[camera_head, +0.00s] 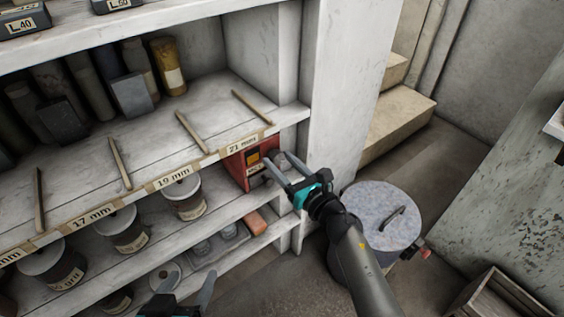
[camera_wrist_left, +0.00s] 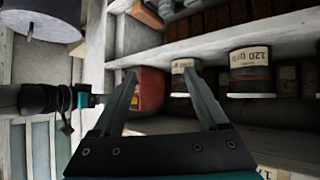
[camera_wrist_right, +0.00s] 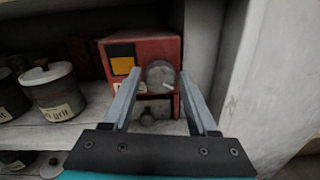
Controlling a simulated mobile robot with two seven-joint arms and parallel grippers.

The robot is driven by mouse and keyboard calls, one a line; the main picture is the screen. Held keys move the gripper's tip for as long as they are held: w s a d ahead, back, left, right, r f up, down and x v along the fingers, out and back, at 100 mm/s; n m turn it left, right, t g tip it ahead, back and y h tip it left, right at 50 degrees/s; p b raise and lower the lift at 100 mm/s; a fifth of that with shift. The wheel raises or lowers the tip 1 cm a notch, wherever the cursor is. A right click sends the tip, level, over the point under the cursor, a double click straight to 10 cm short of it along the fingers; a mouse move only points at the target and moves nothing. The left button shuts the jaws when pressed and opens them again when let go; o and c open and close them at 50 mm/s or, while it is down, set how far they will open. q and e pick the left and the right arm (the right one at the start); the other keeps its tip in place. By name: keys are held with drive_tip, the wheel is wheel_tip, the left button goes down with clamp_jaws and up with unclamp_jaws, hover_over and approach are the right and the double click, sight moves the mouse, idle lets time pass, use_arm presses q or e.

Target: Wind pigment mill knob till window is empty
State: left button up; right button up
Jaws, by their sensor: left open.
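The pigment mill is a red box (camera_wrist_right: 170,47) on the shelf below the 21 mm label; it also shows in the head view (camera_head: 237,171). Its front has a yellow-orange window (camera_wrist_right: 123,66) with a dark surround, and a round grey knob (camera_wrist_right: 160,74) with a pale mark pointing lower right. My right gripper (camera_wrist_right: 160,78) is open, its fingers on either side of the knob in the right wrist view, with small gaps visible. My left gripper (camera_head: 187,292) is open and empty, low in the head view; its fingers also show in the left wrist view (camera_wrist_left: 159,72).
Lidded jars (camera_head: 183,197) stand left of the mill on the same shelf. A white upright post (camera_head: 335,90) rises close to its right. A round lidded bin (camera_head: 377,218) stands on the floor beside my right arm. A wooden crate (camera_head: 495,296) lies lower right.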

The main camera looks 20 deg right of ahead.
clamp_jaws()
idle(0.3)
